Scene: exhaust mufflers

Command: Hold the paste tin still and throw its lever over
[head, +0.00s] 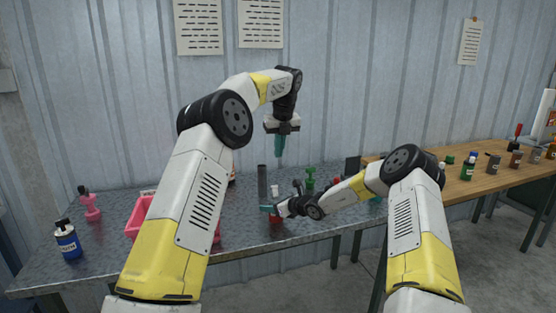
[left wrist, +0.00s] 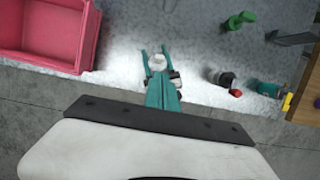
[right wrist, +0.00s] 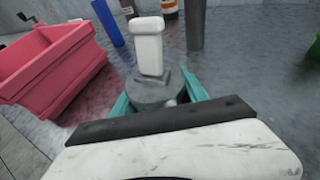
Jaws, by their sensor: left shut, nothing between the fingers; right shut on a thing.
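The paste tin (head: 275,219) stands on the metal bench near its front edge; its side looks red in the head view. In the right wrist view its grey top (right wrist: 153,93) carries a white lever (right wrist: 149,45) standing about upright. My right gripper (head: 268,209) is shut around the tin, one teal finger on each side. My left gripper (head: 281,158) points down above the tin, shut and empty, its tips a little above the lever. In the left wrist view its closed fingers (left wrist: 162,82) partly hide the tin, and the white lever (left wrist: 157,62) shows just beyond them.
A pink bin (right wrist: 50,65) stands left of the tin. A blue bottle (head: 67,240) is at the far left. A wooden table (head: 470,182) with several containers adjoins on the right.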

